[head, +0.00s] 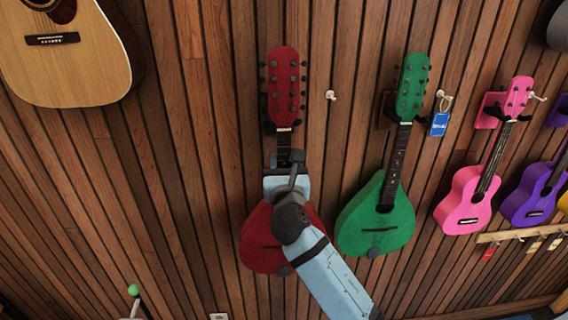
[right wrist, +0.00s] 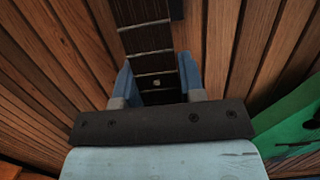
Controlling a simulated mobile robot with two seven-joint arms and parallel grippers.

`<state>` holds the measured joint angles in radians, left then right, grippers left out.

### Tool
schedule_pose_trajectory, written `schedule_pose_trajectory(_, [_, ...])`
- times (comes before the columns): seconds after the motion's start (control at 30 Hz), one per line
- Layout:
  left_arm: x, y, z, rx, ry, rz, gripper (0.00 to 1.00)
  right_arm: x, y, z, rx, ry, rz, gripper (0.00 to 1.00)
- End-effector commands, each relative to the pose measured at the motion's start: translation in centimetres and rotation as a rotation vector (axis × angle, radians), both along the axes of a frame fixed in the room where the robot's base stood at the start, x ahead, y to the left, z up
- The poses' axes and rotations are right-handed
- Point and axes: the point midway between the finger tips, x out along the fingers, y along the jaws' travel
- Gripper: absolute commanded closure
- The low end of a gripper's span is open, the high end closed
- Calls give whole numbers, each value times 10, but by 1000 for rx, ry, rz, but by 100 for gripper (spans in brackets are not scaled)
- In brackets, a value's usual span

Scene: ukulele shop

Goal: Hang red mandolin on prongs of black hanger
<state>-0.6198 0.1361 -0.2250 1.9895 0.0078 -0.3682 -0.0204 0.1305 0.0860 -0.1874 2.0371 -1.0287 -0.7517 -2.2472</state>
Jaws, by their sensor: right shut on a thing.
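The red mandolin (head: 283,85) is upright against the slatted wall in the head view, headstock up, with its round body partly hidden behind my right arm. My right gripper (head: 287,168) is shut on its dark neck, below the headstock. In the right wrist view the fretted neck (right wrist: 150,45) runs between the blue fingers of the gripper (right wrist: 158,88). Dark parts of the black hanger (head: 268,127) show beside the neck just under the headstock. Whether the prongs bear the mandolin I cannot tell. My left gripper is not in view.
A green mandolin (head: 377,220) hangs close on the right, also showing in the right wrist view (right wrist: 290,130). Pink (head: 465,200) and purple (head: 530,195) ukuleles hang farther right. An acoustic guitar (head: 65,70) is at upper left. The wall between is bare.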

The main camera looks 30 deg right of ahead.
Motion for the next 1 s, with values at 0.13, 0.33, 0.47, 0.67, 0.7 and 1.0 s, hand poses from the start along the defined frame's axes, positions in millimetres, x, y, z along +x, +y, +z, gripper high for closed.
schedule_pose_trajectory(0.13, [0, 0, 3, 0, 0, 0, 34, 2, -1, 3, -2, -5, 0, 100])
schedule_pose_trajectory(0.33, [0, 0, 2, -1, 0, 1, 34, 2, -1, 3, -1, -4, 0, 100])
schedule_pose_trajectory(0.47, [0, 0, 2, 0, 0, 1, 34, 2, -1, 3, -1, -4, 0, 100])
schedule_pose_trajectory(0.67, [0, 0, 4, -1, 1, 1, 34, 5, -2, 3, -1, -4, 0, 100])
schedule_pose_trajectory(0.7, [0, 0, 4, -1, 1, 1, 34, 7, -3, 3, -1, -4, 0, 100])
schedule_pose_trajectory(1.0, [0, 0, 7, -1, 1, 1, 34, 19, -8, 3, -1, -4, 0, 100])
